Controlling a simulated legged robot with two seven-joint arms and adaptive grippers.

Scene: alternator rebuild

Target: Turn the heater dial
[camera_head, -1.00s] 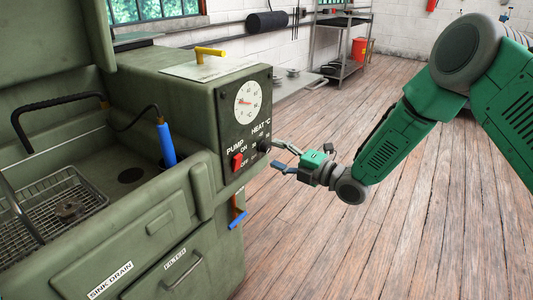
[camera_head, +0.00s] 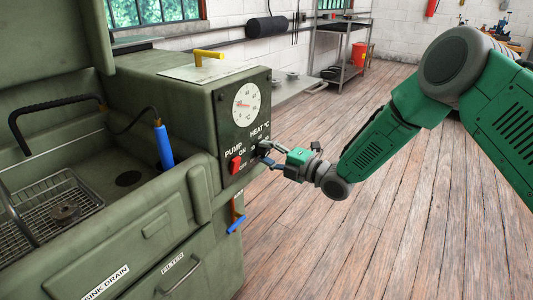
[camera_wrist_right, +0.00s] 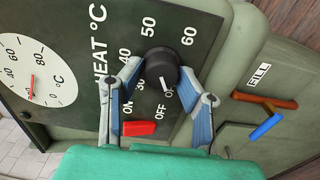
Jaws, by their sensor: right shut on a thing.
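The heater dial (camera_wrist_right: 162,68) is a black round knob on the dark control panel, below the HEAT °C label. Numbers 40, 50 and 60 show around it, and its white mark points toward the lower side, by the OFF lettering, in the right wrist view. My right gripper (camera_head: 263,152) is at the panel with its fingers on either side of the dial. In the right wrist view the gripper (camera_wrist_right: 163,76) is shut on the dial, with one finger at its left and one at its right. My left gripper is not in view.
A red pump switch (camera_head: 236,165) sits close to the dial and close to the left finger in the wrist view. A round temperature gauge (camera_head: 246,105) is above. An orange-and-blue valve handle (camera_wrist_right: 267,115) sticks out near FILL. Open floor lies to the right.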

